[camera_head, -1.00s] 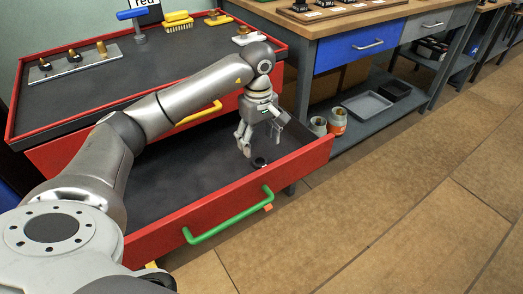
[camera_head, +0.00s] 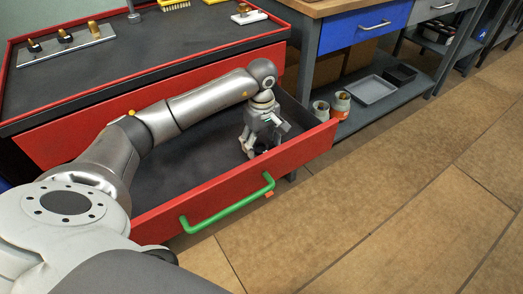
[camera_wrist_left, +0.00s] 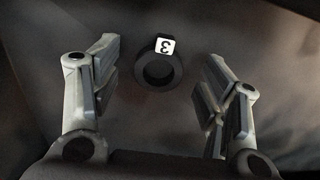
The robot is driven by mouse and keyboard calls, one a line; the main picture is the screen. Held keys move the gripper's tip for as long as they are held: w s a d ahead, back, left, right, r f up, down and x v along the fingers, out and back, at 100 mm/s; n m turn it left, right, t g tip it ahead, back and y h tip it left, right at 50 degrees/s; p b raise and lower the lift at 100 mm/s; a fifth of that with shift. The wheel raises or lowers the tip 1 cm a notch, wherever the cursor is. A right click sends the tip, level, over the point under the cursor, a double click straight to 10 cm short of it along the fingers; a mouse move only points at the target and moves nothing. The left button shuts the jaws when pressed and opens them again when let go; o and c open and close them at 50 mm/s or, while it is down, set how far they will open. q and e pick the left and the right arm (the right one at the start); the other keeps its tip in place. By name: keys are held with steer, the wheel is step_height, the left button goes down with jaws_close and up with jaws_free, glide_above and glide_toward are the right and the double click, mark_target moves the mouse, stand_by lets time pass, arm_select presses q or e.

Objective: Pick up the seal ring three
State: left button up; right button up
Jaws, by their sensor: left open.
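The seal ring three is a thick black ring (camera_wrist_left: 141,72) with a white tag marked 3. In the left wrist view it lies flat on the dark drawer floor. My left gripper (camera_wrist_left: 160,54) is open, one finger on each side of the ring, with visible gaps and nothing held. In the head view my left gripper (camera_head: 261,152) points down inside the open red drawer (camera_head: 205,195), near its right front corner. There the gripper mostly hides the ring. My right gripper is not in view.
The drawer's red front wall with a green handle (camera_head: 228,205) stands close to the gripper. The red-edged cabinet top (camera_head: 150,60) is behind it. To the right are two containers (camera_head: 341,104) and a grey tray (camera_head: 369,90) on a low shelf. The drawer's left floor is clear.

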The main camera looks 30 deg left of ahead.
arm_select(q)
steer(key=shift+f, duration=0.4)
steer(key=c, duration=0.9)
steer(key=shift+r, duration=0.1)
